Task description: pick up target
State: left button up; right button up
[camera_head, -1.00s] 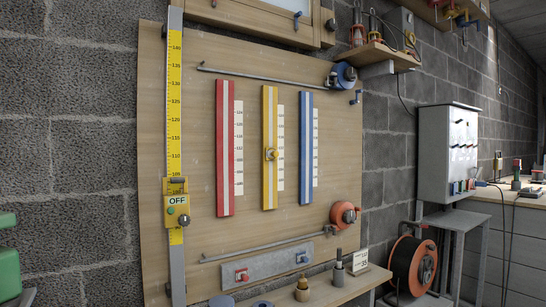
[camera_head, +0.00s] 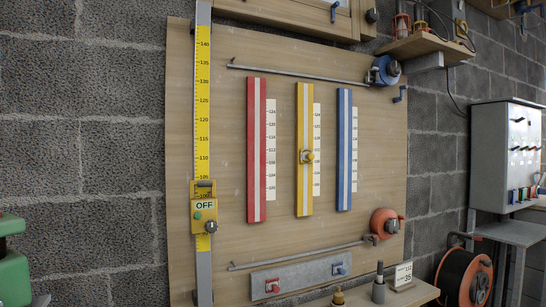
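The task's target is not marked out in view, so I cannot tell which thing it is. A wooden board (camera_head: 225,130) on the wall carries a red strip (camera_head: 257,150), a yellow strip (camera_head: 305,185) and a blue strip (camera_head: 344,180), each with a number scale. A small knob (camera_head: 306,156) sits on the yellow strip. A yellow box marked OFF (camera_head: 204,210) sits low on a tall yellow ruler (camera_head: 203,110). An orange reel (camera_head: 384,222) and a blue reel (camera_head: 384,70) are at the board's right side. Neither of my grippers is in view.
A grey plate (camera_head: 305,274) with a red and a blue clip is low on the board. A shelf (camera_head: 420,295) below holds pegs. A large orange-and-black reel (camera_head: 465,280) and a grey control box (camera_head: 503,150) stand at right. A green object (camera_head: 12,270) is at the left edge.

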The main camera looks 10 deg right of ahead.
aim_at(306, 156)
jog(key=i+l+u, duration=0.1)
jog(key=l, duration=0.25)
jog(key=i+l+u, duration=0.15)
jog(key=l, duration=0.25)
jog(key=i+l+u, duration=0.1)
jog(key=l, duration=0.3)
jog(key=i+l+u, duration=0.1)
jog(key=i+l, duration=0.15)
jog(key=l, duration=0.15)
jog(key=i+l+u, duration=0.1)
jog(key=l, duration=0.35)
